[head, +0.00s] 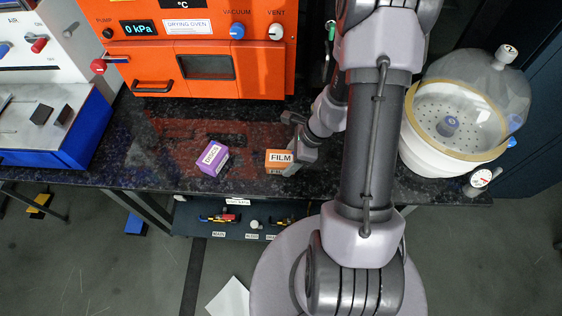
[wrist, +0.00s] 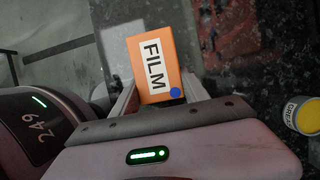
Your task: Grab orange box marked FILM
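The orange box marked FILM (head: 279,158) stands on the dark speckled counter near its front edge in the head view. In the wrist view the box (wrist: 160,60) has its white label and a blue dot facing me, and its near end lies between my fingers. My gripper (head: 298,150) reaches it from the right and hides part of its right side in the head view. In the wrist view the fingers of my gripper (wrist: 162,88) are apart, one on each side of the box, with little or no gap. I cannot tell whether they press on it.
A purple box (head: 212,158) stands to the left on the counter (head: 130,150). An orange drying oven (head: 205,50) is behind. A white vessel with a clear dome (head: 455,110) stands at the right. A yellow-topped container (wrist: 303,116) shows at the right of the wrist view.

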